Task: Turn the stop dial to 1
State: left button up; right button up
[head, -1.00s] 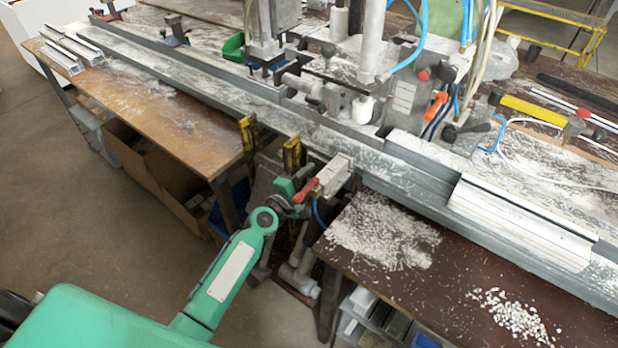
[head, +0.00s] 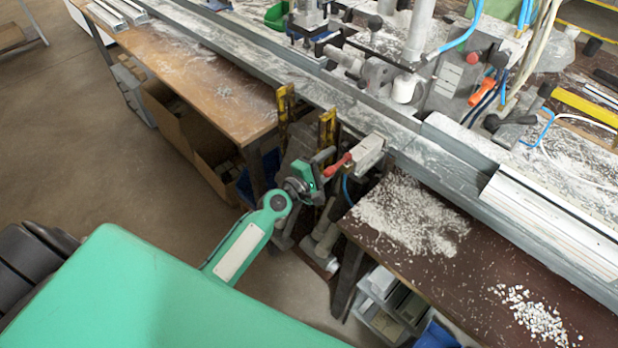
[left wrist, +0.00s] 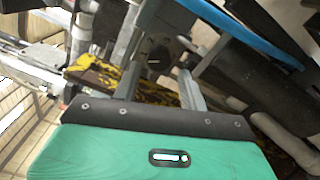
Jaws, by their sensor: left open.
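My left gripper (head: 322,166) is at the front of the bench, beside the red-handled clamp (head: 340,163) and below the yellow-and-black posts. In the left wrist view its two grey fingers (left wrist: 160,70) stand apart with a gap between them. A dark plate with a round part (left wrist: 156,54) shows beyond and between the fingers. It may be the stop dial, but I cannot read any number or mark on it. In the head view the dial cannot be made out behind my wrist and gripper. My right gripper is not in view.
Yellow-and-black posts (head: 327,130) stand close to my gripper. A long grey rail (head: 440,165) runs along the bench. The brown table (head: 395,255) at right carries white chips. A blue hose (left wrist: 240,35) crosses near the fingers. The floor at left is open.

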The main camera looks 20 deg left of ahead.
pick_arm(q)
jog(key=b+v, duration=0.1)
jog(key=v, duration=0.8)
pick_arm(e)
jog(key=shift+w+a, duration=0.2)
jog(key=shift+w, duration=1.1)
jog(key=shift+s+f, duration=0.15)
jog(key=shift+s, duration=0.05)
